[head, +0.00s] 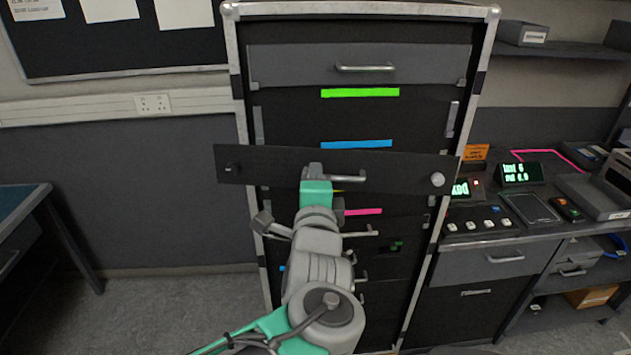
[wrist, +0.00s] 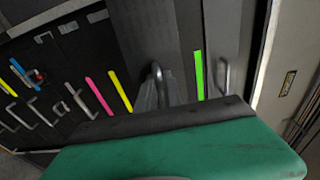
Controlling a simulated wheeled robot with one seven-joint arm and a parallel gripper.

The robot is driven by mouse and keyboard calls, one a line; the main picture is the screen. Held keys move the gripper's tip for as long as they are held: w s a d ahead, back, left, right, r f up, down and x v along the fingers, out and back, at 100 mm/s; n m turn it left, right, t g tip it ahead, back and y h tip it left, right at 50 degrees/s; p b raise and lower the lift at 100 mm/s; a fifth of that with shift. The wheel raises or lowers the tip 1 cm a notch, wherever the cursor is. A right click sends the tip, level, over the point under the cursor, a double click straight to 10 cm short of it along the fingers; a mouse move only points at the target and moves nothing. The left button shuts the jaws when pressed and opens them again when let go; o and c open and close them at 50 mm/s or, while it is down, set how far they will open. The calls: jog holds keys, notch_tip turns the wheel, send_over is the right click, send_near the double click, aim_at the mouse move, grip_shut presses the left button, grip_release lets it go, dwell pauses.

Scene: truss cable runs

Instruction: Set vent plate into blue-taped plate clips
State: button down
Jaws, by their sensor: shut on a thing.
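My gripper (head: 314,172) is shut on the handle of a long black plate (head: 270,165), which I take to be the vent plate. The plate is held in front of the rack, overlapping its left post, with its right end slightly lower in the picture. It has a round pale knob at its right end. The blue tape strip (head: 356,144) shows just above the plate's top edge. Grey clips (head: 258,126) show at the bay sides above the plate; those behind it are hidden. In the wrist view the plate (wrist: 150,30) and its handle (wrist: 157,72) show beyond the fingers.
The rack (head: 240,80) carries a fitted drawer-like panel (head: 300,65) at the top, a green strip (head: 360,93) below it and a pink strip (head: 362,212) lower down. A bench with devices (head: 515,210) stands close on the right. Floor at left is clear.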

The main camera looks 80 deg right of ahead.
aim_at(293, 167)
jog(key=shift+n+t+h+b, duration=0.3)
jog(key=shift+n+t+b, duration=1.05)
jog(key=shift+b, duration=1.65)
jog(key=shift+w+a+f+m+t, duration=0.1)
jog(key=shift+w+f+m+t, duration=0.05)
jog(key=shift+w, duration=0.85)
jog(key=shift+w+f+m+t, duration=0.1)
jog(key=shift+w+f, duration=0.05)
jog(key=shift+w, duration=0.8)
jog(key=shift+f, duration=0.15)
jog(key=shift+h+b, duration=0.4)
jog(key=shift+b, duration=0.7)
